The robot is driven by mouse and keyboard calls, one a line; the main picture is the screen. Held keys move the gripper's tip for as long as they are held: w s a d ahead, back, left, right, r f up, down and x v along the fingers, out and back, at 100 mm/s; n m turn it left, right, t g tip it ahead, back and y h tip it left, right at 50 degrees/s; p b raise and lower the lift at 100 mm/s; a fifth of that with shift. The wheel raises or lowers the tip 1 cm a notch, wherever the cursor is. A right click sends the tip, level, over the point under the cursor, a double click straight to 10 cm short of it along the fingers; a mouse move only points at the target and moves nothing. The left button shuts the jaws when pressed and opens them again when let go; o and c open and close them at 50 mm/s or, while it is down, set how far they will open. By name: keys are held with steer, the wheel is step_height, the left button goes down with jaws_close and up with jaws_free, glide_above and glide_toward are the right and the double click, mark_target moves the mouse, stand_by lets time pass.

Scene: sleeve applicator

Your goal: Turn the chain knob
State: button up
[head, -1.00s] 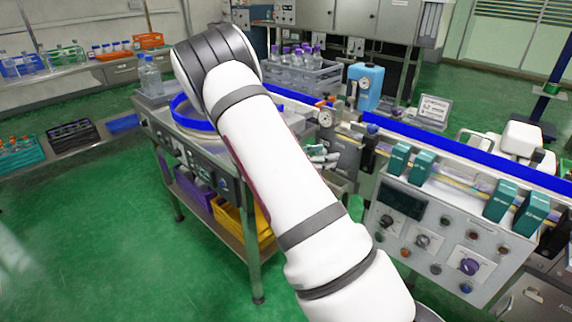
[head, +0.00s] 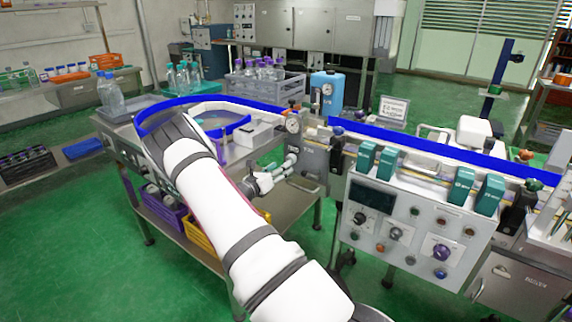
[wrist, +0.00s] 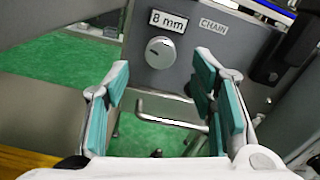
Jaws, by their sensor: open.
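The chain knob (wrist: 160,52) is a round silver dial on a grey panel, beside a "CHAIN" label (wrist: 213,26) and below an "8 mm" label (wrist: 168,20). My gripper (wrist: 162,68) is open in the wrist view, with teal pads on both fingers. The knob appears between and beyond the fingertips, with nothing held. I cannot tell the exact distance, but no finger appears to touch it. In the head view my arm reaches toward the grey machine housing (head: 311,166); the knob cannot be made out there.
A metal bar handle (wrist: 170,121) lies below the knob in the wrist view. Dark fittings (wrist: 297,38) stand to its right. In the head view, a control panel (head: 375,245) with other knobs stands right of my arm. A steel table (head: 285,205) stands behind the arm.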

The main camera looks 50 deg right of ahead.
mark_target(291, 159)
steer(key=shift+w+d, duration=0.15)
steer(key=shift+d, duration=2.45)
steer(key=c, duration=1.1)
steer(key=shift+c, duration=0.2)
steer(key=shift+m, duration=0.3)
